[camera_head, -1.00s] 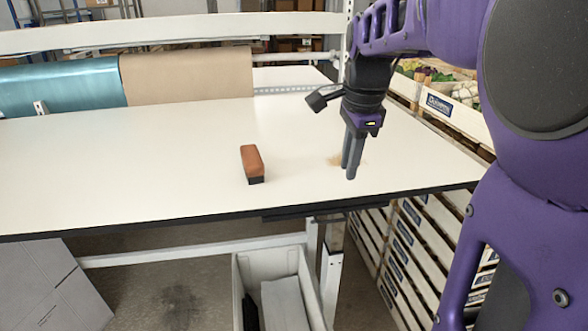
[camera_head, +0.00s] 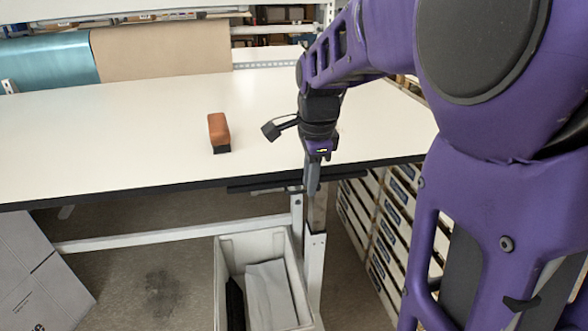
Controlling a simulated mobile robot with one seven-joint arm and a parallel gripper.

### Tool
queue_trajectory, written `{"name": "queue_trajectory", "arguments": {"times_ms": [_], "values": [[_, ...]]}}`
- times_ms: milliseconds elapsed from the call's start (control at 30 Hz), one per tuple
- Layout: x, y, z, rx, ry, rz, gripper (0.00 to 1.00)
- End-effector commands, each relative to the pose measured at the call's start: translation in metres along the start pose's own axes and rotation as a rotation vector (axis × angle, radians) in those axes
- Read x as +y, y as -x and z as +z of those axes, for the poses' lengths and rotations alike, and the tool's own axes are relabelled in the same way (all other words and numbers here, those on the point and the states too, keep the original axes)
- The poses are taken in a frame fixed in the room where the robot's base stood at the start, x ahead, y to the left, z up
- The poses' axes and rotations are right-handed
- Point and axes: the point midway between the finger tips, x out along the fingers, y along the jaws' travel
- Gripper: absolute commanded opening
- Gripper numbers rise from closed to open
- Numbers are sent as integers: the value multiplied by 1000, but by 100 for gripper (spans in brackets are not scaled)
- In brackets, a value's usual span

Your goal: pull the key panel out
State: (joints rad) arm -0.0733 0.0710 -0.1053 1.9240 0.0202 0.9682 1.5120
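The key panel (camera_head: 262,186) shows as a thin dark strip under the front edge of the white table, left of my gripper. Most of it is hidden beneath the tabletop. My gripper (camera_head: 312,185) points down just in front of the table's front edge, close to the right part of the panel. Its fingers overlap in this view, so the gap between them cannot be seen. Whether it touches the panel cannot be told. Nothing is visibly held.
An orange-brown block with a dark base (camera_head: 219,133) stands on the white table (camera_head: 110,130). A pale bin (camera_head: 222,285) with contents is below, beside a table leg (camera_head: 314,270). Stacked crates (camera_head: 385,215) stand under the table at right. Paper rolls (camera_head: 160,53) lie at the back.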

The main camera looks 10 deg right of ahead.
Motion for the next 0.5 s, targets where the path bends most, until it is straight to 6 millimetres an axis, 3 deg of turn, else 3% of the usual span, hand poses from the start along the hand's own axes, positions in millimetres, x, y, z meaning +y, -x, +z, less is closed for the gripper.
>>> {"name": "queue_trajectory", "arguments": {"times_ms": [367,500], "values": [[1,-3,2,0,0,0,24],[1,-3,1,0,0,0,0]]}}
